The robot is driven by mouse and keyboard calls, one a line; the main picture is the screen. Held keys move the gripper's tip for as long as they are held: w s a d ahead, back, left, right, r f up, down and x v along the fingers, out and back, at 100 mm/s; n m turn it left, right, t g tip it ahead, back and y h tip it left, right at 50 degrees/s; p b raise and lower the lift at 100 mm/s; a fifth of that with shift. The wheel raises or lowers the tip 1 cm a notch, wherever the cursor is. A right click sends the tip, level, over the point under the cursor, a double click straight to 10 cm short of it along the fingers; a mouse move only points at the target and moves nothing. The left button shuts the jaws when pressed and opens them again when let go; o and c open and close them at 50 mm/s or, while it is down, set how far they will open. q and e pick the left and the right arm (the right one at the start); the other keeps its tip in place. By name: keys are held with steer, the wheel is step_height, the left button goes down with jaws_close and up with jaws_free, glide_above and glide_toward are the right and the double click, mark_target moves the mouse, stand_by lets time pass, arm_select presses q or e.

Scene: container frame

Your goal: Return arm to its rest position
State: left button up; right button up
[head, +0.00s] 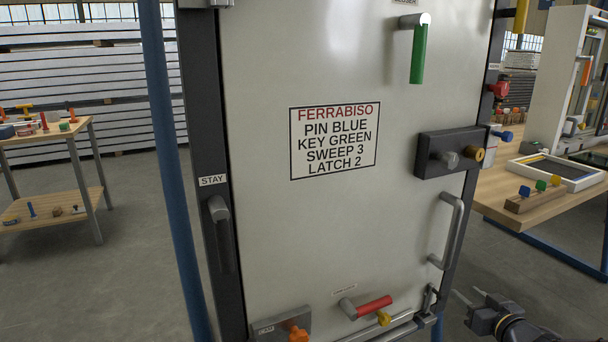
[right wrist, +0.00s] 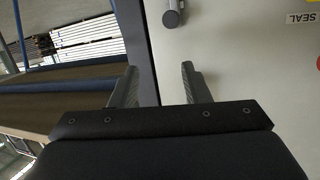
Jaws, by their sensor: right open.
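My right gripper (head: 467,294) is at the lower right of the head view, beside the lower right edge of the pale door panel (head: 270,230). It is open, with nothing between its fingers. In the right wrist view its two spread fingers (right wrist: 160,78) show in front of the panel's dark edge, with a grey round-ended knob (right wrist: 171,18) beyond them. Whether a finger touches the panel cannot be told. My left gripper is not in view.
The panel carries a grey pull handle (head: 453,232), a dark lock block (head: 450,152), a green-handled lever (head: 418,52) and a red-handled lever (head: 373,307). A wooden table (head: 520,205) stands at right, a small shelf table (head: 75,190) at left. Floor (head: 100,290) at left is clear.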

steer(key=s+a+r+m+g+h, duration=0.2)
steer(key=s+a+r+h, duration=0.15)
steer(key=s+r, duration=0.2)
steer(key=s+a+f+g+y, duration=0.1)
steer(key=s+a+g+y, duration=0.15)
steer(key=s+a, duration=0.5)
steer(key=s+a+f+g+y, duration=0.1)
steer(key=s+a+f+g, duration=0.2)
steer(key=s, duration=0.7)
steer(key=s+a+g+y, duration=0.2)
steer(key=s+a, duration=0.4)
steer(key=s, duration=0.3)
step_height(320, 180, up, 32)
steer(key=p, duration=3.2)
steer(key=shift+w+r, duration=0.15)
steer(key=shift+w, duration=0.15)
steer(key=shift+d, duration=0.1)
steer(key=shift+c, duration=0.2)
